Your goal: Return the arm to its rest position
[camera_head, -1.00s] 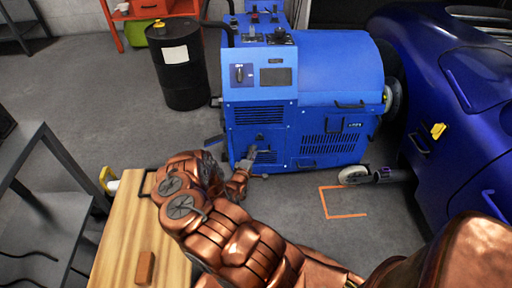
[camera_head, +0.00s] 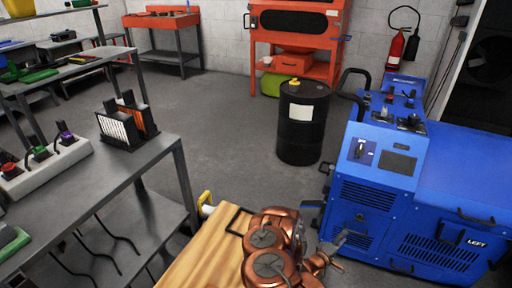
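My copper-coloured arm (camera_head: 268,262) is folded low at the bottom centre, over the right end of a light wooden surface. My gripper (camera_head: 340,252) is small in view at the arm's right side, in front of the lower vents of the blue dynamometer cabinet (camera_head: 372,180). Its fingers are too small and overlapped to tell whether they are apart. No held object can be made out. I cannot tell whether the gripper touches the cabinet.
A black drum (camera_head: 302,140) stands behind the arm on open grey floor (camera_head: 235,120). A metal workbench (camera_head: 95,180) with connectors and racks fills the left. The wooden surface (camera_head: 205,255) lies below the arm. An orange shelf (camera_head: 262,65) and a fire extinguisher (camera_head: 396,46) are at the back.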

